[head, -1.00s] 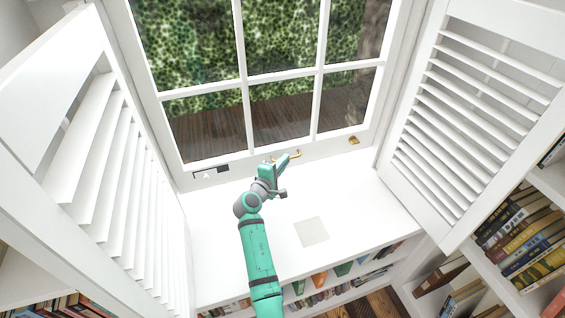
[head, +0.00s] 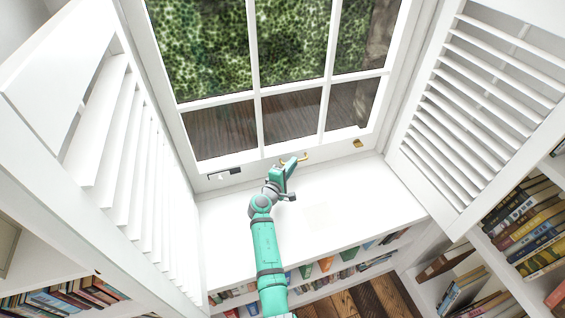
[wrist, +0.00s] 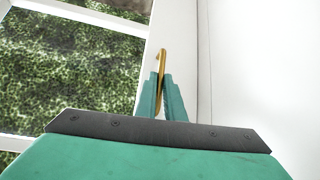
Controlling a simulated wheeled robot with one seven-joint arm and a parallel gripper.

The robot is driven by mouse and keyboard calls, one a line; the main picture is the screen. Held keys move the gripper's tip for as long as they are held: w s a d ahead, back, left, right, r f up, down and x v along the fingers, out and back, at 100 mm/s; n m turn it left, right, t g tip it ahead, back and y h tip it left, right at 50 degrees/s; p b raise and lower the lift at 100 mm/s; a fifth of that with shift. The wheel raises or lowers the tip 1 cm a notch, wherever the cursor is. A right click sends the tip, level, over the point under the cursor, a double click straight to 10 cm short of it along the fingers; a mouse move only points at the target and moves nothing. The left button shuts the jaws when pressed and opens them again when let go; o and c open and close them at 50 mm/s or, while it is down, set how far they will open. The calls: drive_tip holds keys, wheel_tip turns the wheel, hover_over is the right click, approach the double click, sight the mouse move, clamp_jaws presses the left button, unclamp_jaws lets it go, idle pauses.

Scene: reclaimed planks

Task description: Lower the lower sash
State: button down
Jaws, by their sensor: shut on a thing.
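The lower sash (head: 335,144) is a white-framed window with several panes, and its bottom rail is close above the white sill. I cannot tell whether it touches the sill. My gripper (head: 291,163) is at this rail, shut on a small brass handle (head: 303,157). In the wrist view, the green fingers (wrist: 165,97) close around the lower part of the handle (wrist: 162,60), and its curved upper end shows above them. The fingers hide the rest of the handle.
A brass fitting (head: 357,143) sits right of the handle, and a dark strip (head: 224,173) sits to its left. White louvred shutters stand open at left (head: 120,150) and right (head: 470,110). The sill (head: 365,190) is clear, with bookshelves below and at the sides.

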drive_tip(key=shift+s+a+f, duration=0.15)
drive_tip(key=shift+f, duration=0.4)
drive_tip(key=c, duration=1.9)
unclamp_jaws()
drive_tip(key=shift+o, duration=0.2)
drive_tip(key=shift+r, duration=0.1)
drive_tip(key=shift+r, duration=0.1)
drive_tip(key=v, duration=1)
drive_tip(key=shift+s+a, duration=0.1)
drive_tip(key=shift+s, duration=0.2)
drive_tip(key=shift+w, duration=0.1)
